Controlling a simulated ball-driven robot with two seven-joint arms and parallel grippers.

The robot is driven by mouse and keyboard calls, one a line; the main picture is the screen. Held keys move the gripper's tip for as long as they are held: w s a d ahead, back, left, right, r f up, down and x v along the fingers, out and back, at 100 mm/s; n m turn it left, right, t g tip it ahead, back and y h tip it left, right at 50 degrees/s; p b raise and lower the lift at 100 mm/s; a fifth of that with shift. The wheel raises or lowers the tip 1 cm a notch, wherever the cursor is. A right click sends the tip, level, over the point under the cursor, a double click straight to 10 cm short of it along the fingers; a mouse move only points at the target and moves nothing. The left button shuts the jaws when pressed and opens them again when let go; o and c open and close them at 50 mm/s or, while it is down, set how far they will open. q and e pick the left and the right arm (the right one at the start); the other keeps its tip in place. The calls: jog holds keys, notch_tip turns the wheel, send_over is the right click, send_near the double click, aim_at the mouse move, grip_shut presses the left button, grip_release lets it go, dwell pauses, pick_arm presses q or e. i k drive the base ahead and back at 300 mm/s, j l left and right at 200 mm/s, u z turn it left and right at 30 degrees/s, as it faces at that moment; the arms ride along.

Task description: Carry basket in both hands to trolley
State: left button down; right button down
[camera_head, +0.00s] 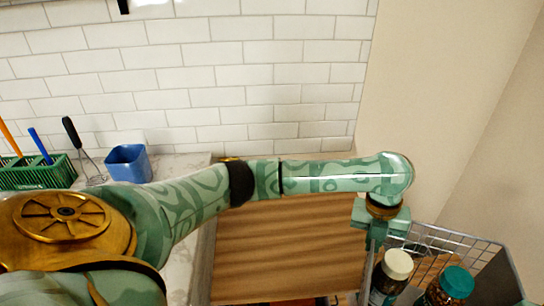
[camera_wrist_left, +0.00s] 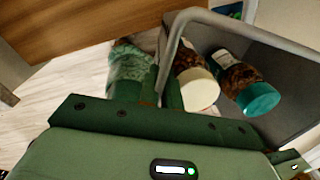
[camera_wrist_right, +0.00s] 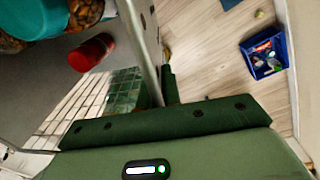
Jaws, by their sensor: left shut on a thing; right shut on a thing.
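The basket, with wire mesh and grey sides (camera_head: 497,277), is at the lower right of the head view. It holds a white-lidded jar (camera_head: 393,272) and a teal-lidded jar (camera_head: 452,287). My left gripper (camera_head: 373,238) is shut on the basket's rim; in the left wrist view, its fingers (camera_wrist_left: 158,88) meet the grey rim beside the jars. My right gripper (camera_wrist_right: 155,92) is shut on another edge of the basket (camera_wrist_right: 138,40), outside the head view. A red-capped item (camera_wrist_right: 91,52) shows inside the basket. No trolley is recognizable.
A wooden panel (camera_head: 285,245) lies below my left arm. The marble counter at left bears a blue cup (camera_head: 128,163) and a green rack (camera_head: 38,172) with utensils. A blue crate (camera_wrist_right: 265,54) stands on the wooden floor. A beige wall rises behind the basket.

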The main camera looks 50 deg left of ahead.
aim_at(295, 220)
jog(key=i+u, duration=0.6)
jog(key=u, duration=0.15)
jog(key=i+u, duration=0.25)
jog(key=u, duration=0.7)
